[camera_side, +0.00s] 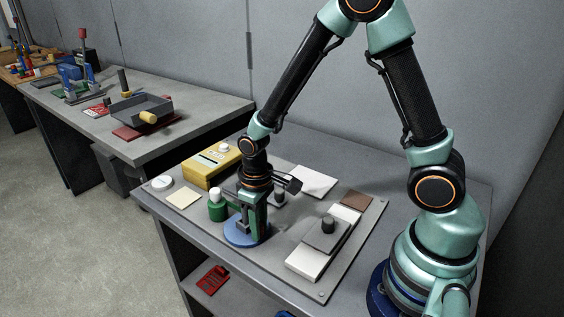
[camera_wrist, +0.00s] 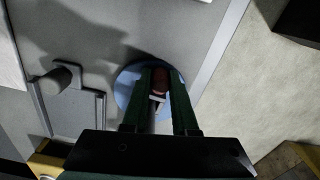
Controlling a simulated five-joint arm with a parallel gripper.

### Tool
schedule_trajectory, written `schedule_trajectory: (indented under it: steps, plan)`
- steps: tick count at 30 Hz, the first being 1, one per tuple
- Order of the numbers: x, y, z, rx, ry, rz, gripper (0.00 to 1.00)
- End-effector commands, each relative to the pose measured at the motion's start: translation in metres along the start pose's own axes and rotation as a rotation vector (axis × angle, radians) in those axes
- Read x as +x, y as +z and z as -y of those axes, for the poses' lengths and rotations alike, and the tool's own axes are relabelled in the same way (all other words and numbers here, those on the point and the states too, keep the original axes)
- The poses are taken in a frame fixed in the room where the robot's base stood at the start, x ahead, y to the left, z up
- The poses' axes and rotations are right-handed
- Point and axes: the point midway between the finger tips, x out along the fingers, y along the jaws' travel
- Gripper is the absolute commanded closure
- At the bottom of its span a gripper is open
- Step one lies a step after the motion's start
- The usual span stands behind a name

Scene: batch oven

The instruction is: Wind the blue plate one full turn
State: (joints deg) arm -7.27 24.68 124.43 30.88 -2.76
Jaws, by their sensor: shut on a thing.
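The blue plate (camera_side: 240,235) is a flat round disc on the grey board in the side view, near its front left edge. In the wrist view the blue plate (camera_wrist: 123,90) shows partly, behind my fingers. My gripper (camera_side: 250,228) points down over the plate. In the wrist view my gripper (camera_wrist: 160,85) has its two dark green fingers on either side of a reddish-brown knob (camera_wrist: 160,78) that stands on the plate. The fingers are shut on this knob. Most of the knob is hidden in the side view.
A green bottle with a white cap (camera_side: 217,207) stands close to the left of my gripper. A yellow box (camera_side: 211,165) sits at the board's back left. A sliding block with a dark knob (camera_side: 326,232) lies to the right. The board's front edge is close to the plate.

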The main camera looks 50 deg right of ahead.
Motion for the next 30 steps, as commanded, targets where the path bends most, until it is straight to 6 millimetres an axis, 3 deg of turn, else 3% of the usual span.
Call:
schedule_trajectory:
  steps: [30]
  plan:
    - [0.000,-0.011,0.018,0.496,0.000,-0.002,1.00]
